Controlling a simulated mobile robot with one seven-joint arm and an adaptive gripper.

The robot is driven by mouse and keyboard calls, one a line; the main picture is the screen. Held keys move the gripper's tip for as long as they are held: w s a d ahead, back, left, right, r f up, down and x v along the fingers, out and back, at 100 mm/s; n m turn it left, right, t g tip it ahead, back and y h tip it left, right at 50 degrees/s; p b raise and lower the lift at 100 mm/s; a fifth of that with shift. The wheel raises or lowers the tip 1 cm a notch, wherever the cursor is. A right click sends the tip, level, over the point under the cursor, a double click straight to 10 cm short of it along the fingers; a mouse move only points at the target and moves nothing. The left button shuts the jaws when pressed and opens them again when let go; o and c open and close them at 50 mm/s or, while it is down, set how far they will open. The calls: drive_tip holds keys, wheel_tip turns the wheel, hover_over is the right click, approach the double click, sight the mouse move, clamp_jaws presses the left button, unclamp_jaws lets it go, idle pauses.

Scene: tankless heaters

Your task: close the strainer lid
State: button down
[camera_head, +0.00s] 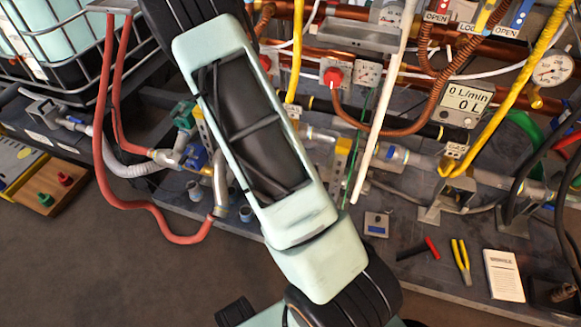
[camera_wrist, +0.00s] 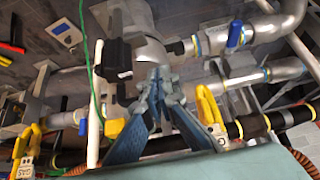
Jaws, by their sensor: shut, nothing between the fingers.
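My gripper (camera_wrist: 157,85) shows in the wrist view with its blue-grey fingers together and nothing between them. Its tips are just in front of a rounded grey metal housing (camera_wrist: 152,50), which may be the strainer. A black block-like part (camera_wrist: 114,60) sits at the left of the housing. I cannot tell which part is the lid, how far open it is, or whether the tips touch anything. In the head view my arm covers the middle of the pipework and hides my gripper and this housing.
Grey pipes with a blue valve handle (camera_wrist: 235,33) run right of the housing. Yellow parts (camera_wrist: 208,108) and a green cable (camera_wrist: 84,45) are close to my gripper. In the head view, pliers (camera_head: 460,262), a red-handled tool (camera_head: 431,247) and a booklet (camera_head: 503,275) lie at the right.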

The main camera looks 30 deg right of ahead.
drive_tip(key=shift+s+a+f+b, duration=0.25)
drive_tip(key=shift+f+b, duration=0.05)
drive_tip(key=shift+f, duration=0.3)
drive_tip(key=shift+r, duration=0.15)
